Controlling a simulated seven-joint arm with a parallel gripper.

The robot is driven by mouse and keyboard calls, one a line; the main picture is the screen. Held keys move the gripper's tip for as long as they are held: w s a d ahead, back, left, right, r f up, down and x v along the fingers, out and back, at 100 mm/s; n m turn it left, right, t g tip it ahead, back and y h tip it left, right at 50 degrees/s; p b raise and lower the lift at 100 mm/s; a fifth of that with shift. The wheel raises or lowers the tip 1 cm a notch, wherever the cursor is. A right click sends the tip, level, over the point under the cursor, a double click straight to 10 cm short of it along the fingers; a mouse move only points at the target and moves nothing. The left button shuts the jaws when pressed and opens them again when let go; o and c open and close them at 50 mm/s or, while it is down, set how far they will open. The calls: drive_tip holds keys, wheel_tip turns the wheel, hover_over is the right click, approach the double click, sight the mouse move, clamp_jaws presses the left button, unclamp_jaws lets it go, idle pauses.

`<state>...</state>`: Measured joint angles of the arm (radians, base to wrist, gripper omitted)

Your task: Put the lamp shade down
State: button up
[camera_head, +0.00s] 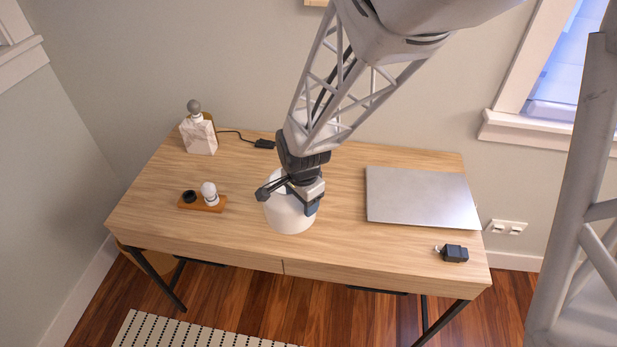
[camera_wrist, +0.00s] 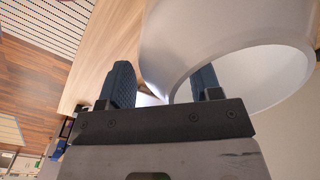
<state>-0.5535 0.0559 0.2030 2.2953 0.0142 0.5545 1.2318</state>
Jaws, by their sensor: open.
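The lamp shade (camera_head: 290,219) is a white, open-ended cylinder. In the head view it appears to stand on the wooden desk (camera_head: 335,240), near the middle front. My gripper (camera_head: 287,200) is at the shade's upper rim, with its jaws apart. In the wrist view the shade (camera_wrist: 222,30) fills the upper right. One finger of my gripper (camera_wrist: 162,84) is outside the shade's wall, and the other is partly hidden behind the rim, seemingly inside the opening. I cannot tell whether either finger touches the wall.
A marble-patterned lamp base (camera_head: 198,136) with a grey ball stands back left. A wooden tray (camera_head: 189,205) holds a black piece and a white bulb-like piece. A black box (camera_head: 264,144) on a cord lies behind. A silver laptop (camera_head: 420,197) and a black adapter (camera_head: 454,253) lie right.

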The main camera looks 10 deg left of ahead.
wheel_tip(320, 180, up, 11)
drive_tip(key=shift+s+d, duration=0.15)
idle(0.5)
drive_tip(key=shift+r, duration=0.1)
idle(0.4)
drive_tip(key=s+d+r+n+t, duration=0.1)
drive_tip(key=s+d+r+n, duration=0.2)
drive_tip(key=d, duration=0.5)
drive_tip(key=s+d+r+n, duration=0.1)
drive_tip(key=s+d+r, duration=0.1)
drive_tip(key=d+r, duration=0.5)
drive_tip(key=s+d+r+n+t, duration=0.1)
drive_tip(key=s+d+r+n, duration=0.1)
drive_tip(key=s+d, duration=0.9)
drive_tip(key=d+n, duration=0.1)
drive_tip(key=d, duration=0.2)
drive_tip(key=shift+s+n, duration=0.25)
drive_tip(key=shift+n, duration=0.15)
